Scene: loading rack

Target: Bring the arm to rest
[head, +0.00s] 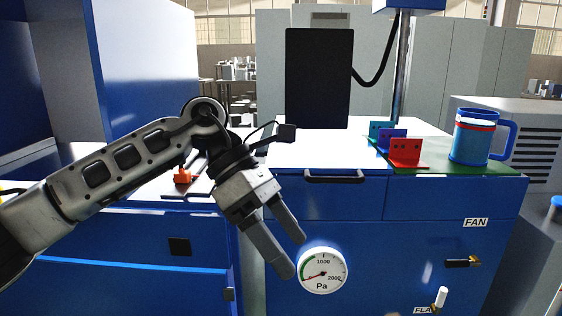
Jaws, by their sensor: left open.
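My left arm comes in from the left in the head view. Its gripper (290,254) points down and to the right, in front of the blue cabinet (420,235). The two fingers are apart with nothing between them. The fingertips appear just left of the round pressure gauge (322,270); whether they touch the cabinet front cannot be told. My right gripper is not in view.
A blue mug (471,140) and red, blue and teal brackets, the red one (405,152) nearest, stand on the green mat (446,165). A black screen (319,77) stands behind. A drawer handle (344,178) and a black lever (460,263) stick out in front.

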